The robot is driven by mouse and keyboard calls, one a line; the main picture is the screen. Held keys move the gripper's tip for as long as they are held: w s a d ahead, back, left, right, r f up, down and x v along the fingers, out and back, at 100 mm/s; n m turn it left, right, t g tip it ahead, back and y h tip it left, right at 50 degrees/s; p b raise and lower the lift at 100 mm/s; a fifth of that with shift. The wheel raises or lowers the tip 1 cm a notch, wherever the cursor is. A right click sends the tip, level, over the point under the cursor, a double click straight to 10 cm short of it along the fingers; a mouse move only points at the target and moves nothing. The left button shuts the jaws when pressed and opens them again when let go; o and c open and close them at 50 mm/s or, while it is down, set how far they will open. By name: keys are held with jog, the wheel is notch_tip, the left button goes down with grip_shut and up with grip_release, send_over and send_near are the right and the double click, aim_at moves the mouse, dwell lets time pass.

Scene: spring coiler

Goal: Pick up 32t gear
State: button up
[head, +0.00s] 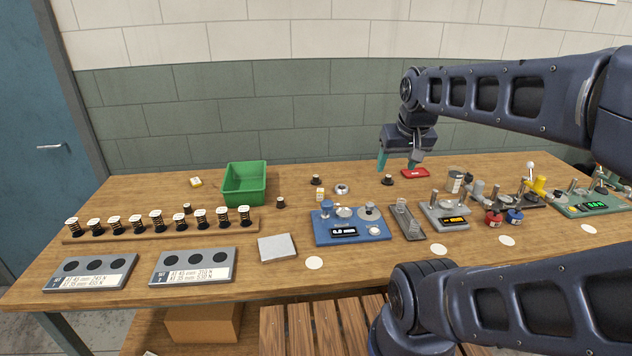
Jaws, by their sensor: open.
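My gripper (398,162) hangs over the back of the wooden table, with its teal fingers apart and nothing seen between them. The 32t gear cannot be picked out for sure, as no tooth marking is readable. Grey round discs (369,213) sit on the blue device (350,232) at mid-table. A silver ring-shaped piece (342,189) lies behind that device, left of my gripper.
A rack of several springs (160,226) and a green bin (245,184) stand at left. Grey panels (92,270) lie at front left. A grey device (445,215), small pots (514,216) and a green device (592,205) crowd the right.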

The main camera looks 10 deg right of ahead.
jog(key=w+a+r+m+g, duration=0.1)
jog(key=w+m, duration=0.2)
jog(key=w, duration=0.5)
jog(key=w+a+r+m, duration=0.1)
jog(key=w+r+m, duration=0.15)
jog(key=w, duration=0.55)
jog(key=m+g, duration=0.4)
jog(key=m, duration=1.1)
send_over(316, 176)
notch_tip(316, 176, down, 26)
jog(key=shift+w+d+f, duration=0.1)
jog(key=shift+f, duration=2.6)
jog(key=shift+w+f, duration=0.1)
jog(key=shift+f, duration=2.6)
jog(key=c, duration=1.2)
jog(key=shift+r, duration=0.1)
